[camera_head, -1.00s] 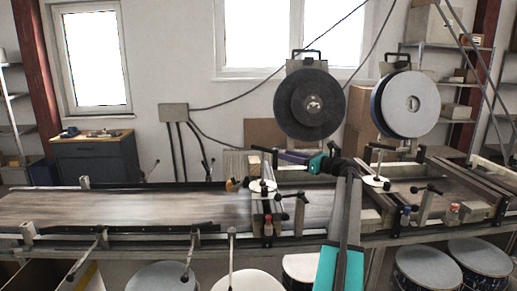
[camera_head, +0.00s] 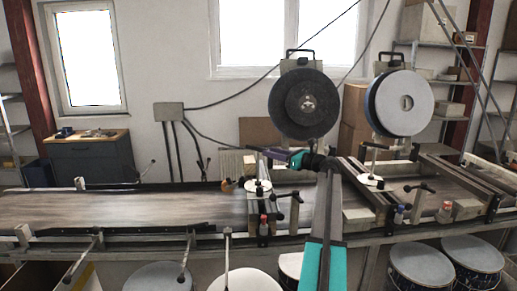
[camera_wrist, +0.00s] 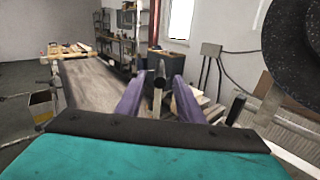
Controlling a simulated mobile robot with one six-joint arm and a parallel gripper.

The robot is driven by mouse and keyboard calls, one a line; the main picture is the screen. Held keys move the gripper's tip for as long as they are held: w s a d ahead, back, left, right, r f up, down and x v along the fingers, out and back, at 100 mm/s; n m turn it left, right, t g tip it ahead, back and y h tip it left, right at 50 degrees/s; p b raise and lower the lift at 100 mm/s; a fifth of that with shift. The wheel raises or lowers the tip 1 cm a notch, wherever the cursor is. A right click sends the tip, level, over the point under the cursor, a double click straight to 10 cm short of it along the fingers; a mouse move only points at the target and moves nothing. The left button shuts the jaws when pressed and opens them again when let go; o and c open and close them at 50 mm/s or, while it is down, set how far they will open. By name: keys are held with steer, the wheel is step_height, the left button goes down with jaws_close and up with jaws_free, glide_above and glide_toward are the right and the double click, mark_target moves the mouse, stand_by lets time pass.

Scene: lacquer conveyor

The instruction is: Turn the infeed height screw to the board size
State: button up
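The infeed height screw shows in the head view as a thin upright rod over a pale round dial (camera_head: 257,188), on the left crossbeam of the conveyor. My gripper (camera_head: 262,151), with purple fingers and a teal wrist, is at the top of this rod, reaching in from the right. In the wrist view my gripper (camera_wrist: 158,98) has its fingers apart, with a dark-capped upright post (camera_wrist: 160,74) in the gap between them. The post looks clear of both fingers, but its depth is hard to judge. The dial's markings are too small to read.
The conveyor bed (camera_head: 120,208) runs left, with guide rails along its front. Two large abrasive wheels, one dark (camera_head: 305,103) and one pale (camera_head: 403,103), stand behind and to the right. A second dial (camera_head: 370,181) with a crank is on the right crossbeam. Drums stand below.

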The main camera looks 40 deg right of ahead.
mark_target(247, 146)
steer(key=shift+w+a+p, duration=0.25)
steer(key=shift+w+p, duration=0.05)
steer(key=shift+w, duration=1)
steer(key=shift+w+a+p, duration=0.2)
steer(key=shift+w+p, duration=0.05)
steer(key=shift+w, duration=1.05)
steer(key=shift+w+a+p, duration=0.25)
steer(key=shift+w+p, duration=0.05)
steer(key=shift+w, duration=1)
steer(key=shift+c, duration=0.3)
jaws_close()
